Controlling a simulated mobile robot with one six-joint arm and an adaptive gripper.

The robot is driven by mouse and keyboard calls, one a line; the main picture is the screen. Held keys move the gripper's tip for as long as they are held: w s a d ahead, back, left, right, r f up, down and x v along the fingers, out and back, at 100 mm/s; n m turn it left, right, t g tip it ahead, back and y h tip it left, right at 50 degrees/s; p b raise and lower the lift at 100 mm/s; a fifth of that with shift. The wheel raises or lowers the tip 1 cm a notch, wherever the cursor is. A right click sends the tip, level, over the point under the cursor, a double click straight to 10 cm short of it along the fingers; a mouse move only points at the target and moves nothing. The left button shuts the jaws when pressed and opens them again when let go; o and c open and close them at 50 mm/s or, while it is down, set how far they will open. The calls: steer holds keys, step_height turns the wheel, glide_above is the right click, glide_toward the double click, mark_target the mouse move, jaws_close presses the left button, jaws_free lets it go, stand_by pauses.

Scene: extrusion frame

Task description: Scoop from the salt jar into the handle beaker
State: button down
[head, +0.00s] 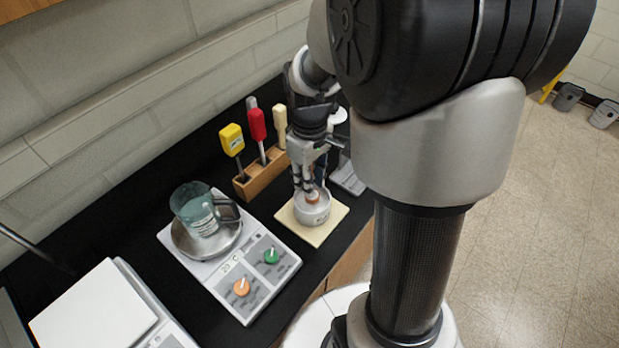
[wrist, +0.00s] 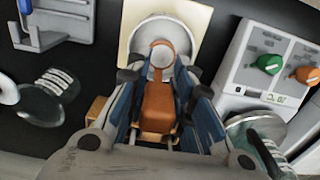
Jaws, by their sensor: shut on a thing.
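My gripper (head: 304,187) points down over the salt jar (head: 314,216), a round whitish jar on a pale square mat. In the wrist view its fingers (wrist: 160,85) are shut on the orange-brown handle of a scoop (wrist: 158,106). The scoop's pale end overlaps the jar (wrist: 186,32) in that view. I cannot tell how deep it is or whether it holds salt. The handle beaker (head: 196,205), clear with a dark handle, stands upright on the hotplate's round plate, left of the gripper. Part of the beaker (wrist: 258,128) shows at the wrist view's lower right.
The hotplate (head: 222,272) has a green and an orange knob. A wooden rack (head: 262,176) with yellow, red and cream-handled tools stands behind, near the wall. A white balance (head: 95,305) is at the front left. Glassware (wrist: 45,100) lies left in the wrist view.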

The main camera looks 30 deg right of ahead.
steer(key=shift+r+p, duration=3.2)
steer(key=shift+r, duration=0.8)
